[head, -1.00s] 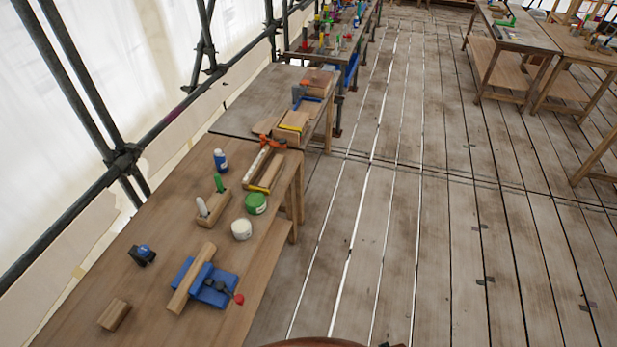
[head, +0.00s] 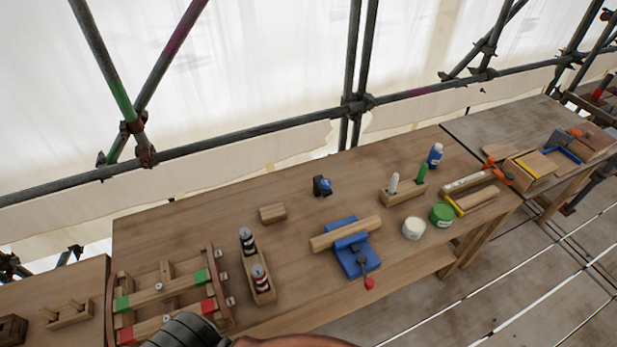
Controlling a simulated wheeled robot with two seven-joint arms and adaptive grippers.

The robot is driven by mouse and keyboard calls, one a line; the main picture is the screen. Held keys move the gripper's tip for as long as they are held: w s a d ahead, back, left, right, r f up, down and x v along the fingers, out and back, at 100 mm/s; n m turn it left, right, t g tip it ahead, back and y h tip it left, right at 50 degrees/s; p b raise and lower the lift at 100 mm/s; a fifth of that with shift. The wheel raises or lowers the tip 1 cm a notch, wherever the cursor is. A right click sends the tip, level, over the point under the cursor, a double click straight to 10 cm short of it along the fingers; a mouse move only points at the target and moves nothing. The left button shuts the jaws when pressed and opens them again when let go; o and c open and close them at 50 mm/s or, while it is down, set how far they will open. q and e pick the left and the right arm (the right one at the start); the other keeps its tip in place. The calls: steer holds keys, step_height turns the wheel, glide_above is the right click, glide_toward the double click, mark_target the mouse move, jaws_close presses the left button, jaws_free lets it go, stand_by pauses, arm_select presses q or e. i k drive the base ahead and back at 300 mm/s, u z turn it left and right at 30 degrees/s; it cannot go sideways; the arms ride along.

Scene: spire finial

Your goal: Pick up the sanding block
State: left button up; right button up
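A small plain wooden block (head: 272,213) lies on the wooden workbench (head: 215,215), left of the middle in the head view. It looks like the sanding block, though its faces are too small to make out in detail. It stands alone, with bare bench around it. Neither my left gripper nor my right gripper can be made out in the head view.
A blue vise (head: 355,262) clamps a wooden bar right of the block. A dark blue-topped item (head: 322,186) lies behind it. A bottle caddy (head: 262,285) and a clamped wooden frame (head: 165,295) stand nearer. Scaffold poles (head: 250,136) run behind the bench.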

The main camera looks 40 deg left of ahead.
mark_target(273, 214)
steer(key=u, duration=1.55)
